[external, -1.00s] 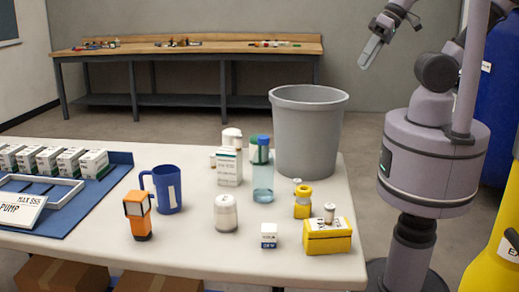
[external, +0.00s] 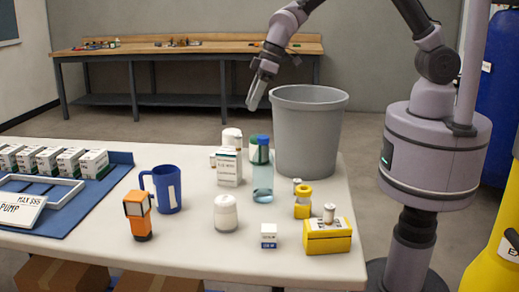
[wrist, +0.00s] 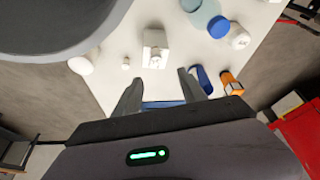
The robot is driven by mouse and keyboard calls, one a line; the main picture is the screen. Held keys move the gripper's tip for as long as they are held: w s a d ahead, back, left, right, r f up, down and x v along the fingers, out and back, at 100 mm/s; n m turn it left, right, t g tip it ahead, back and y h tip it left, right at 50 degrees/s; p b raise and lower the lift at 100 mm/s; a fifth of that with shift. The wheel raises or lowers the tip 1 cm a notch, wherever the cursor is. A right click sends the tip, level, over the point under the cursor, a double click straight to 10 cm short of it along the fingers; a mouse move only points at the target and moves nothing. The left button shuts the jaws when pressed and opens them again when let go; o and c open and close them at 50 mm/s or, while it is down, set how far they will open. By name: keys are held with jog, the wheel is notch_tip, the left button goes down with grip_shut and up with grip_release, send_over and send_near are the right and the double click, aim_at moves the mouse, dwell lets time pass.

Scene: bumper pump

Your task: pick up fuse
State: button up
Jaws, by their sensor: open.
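A small pale cylinder with metal-looking ends, which looks like a fuse (external: 329,212), stands upright on a yellow box (external: 325,237) at the table's right front. A similar small cylinder (external: 297,184) shows just behind a yellow item (external: 302,204); I cannot tell which one is the fuse. My gripper (external: 257,95) is raised beside the grey bin's left rim, far from both and touching nothing. In the wrist view my gripper (wrist: 160,92) has its fingers spread and empty. I cannot make out the fuse clearly there.
The grey bin (external: 308,135) stands at the table's back right. A blue-capped bottle (external: 262,178), white carton (external: 229,168), white jar (external: 225,213), blue mug (external: 167,190) and orange device (external: 138,215) stand on the table.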

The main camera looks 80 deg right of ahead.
aim_at(239, 135)
jog(key=b+x, duration=0.2)
jog(key=x, duration=0.6)
jog(key=shift+f, duration=0.15)
jog(key=x, duration=0.1)
jog(key=b+x, duration=0.1)
jog(key=x, duration=0.1)
jog(key=b+x, duration=0.1)
jog(key=x, duration=0.1)
jog(key=shift+s+d+f, duration=0.15)
jog(key=shift+d, duration=0.25)
jog(key=shift+w+f, duration=0.15)
jog(key=shift+w, duration=0.05)
jog(key=shift+s, duration=0.1)
jog(key=shift+c, duration=0.7)
grip_shut()
